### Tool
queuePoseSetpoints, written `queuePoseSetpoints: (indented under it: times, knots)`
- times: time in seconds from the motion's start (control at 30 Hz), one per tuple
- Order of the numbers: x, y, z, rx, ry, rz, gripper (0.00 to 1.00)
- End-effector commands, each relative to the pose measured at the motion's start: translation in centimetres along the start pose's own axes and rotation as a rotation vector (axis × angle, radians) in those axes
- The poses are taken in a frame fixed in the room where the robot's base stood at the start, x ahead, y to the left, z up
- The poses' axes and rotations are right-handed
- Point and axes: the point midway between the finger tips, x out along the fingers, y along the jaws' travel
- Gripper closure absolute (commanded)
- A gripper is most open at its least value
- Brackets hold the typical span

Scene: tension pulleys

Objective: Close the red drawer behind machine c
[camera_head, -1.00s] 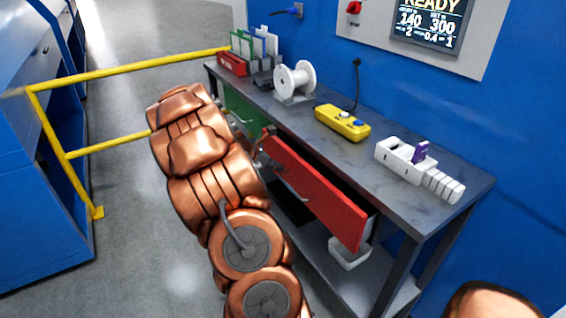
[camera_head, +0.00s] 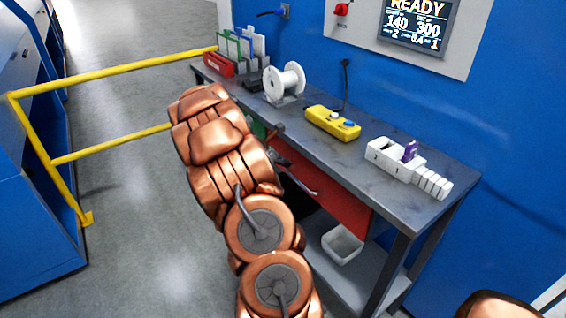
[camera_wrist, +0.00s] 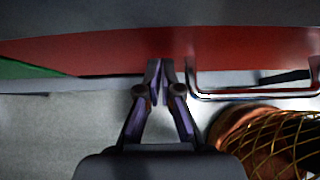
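The red drawer (camera_head: 342,200) is in the workbench, its front close under the worktop edge and apparently in line with the bench. Its metal handle (camera_head: 302,183) sticks out; my copper arm hides the drawer's left part. In the wrist view the red front (camera_wrist: 100,50) spans the picture, with the handle (camera_wrist: 250,94) right of my gripper (camera_wrist: 160,63). My gripper is shut and empty, its fingertips together at the lower part of the red front, left of the handle. I cannot tell whether they touch it.
The green drawer (camera_wrist: 28,70) is left of the red one. On the worktop (camera_head: 300,122) are a white spool (camera_head: 284,82), a yellow control box (camera_head: 332,123) and a white device (camera_head: 395,163). A white bin (camera_head: 341,245) is on the lower shelf. A yellow rail (camera_head: 110,72) stands left.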

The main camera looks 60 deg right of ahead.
Motion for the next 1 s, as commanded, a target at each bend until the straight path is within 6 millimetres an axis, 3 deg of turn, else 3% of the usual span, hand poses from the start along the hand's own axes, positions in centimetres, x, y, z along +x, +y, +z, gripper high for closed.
queuePoseSetpoints:
  times: [0.03,0.13,0.37,0.7,1.0]
  knots:
    - [0.0,-0.2,0.7,0.001,-0.010,-0.003,1.00]
    - [-0.6,-0.3,0.2,0.000,-0.011,-0.002,1.00]
    - [-3.6,-0.7,-2.6,-0.005,-0.010,0.003,1.00]
    - [-10.3,-0.3,-2.9,-0.004,-0.006,0.011,1.00]
    - [-13.1,-0.5,-2.8,-0.002,-0.006,0.004,1.00]
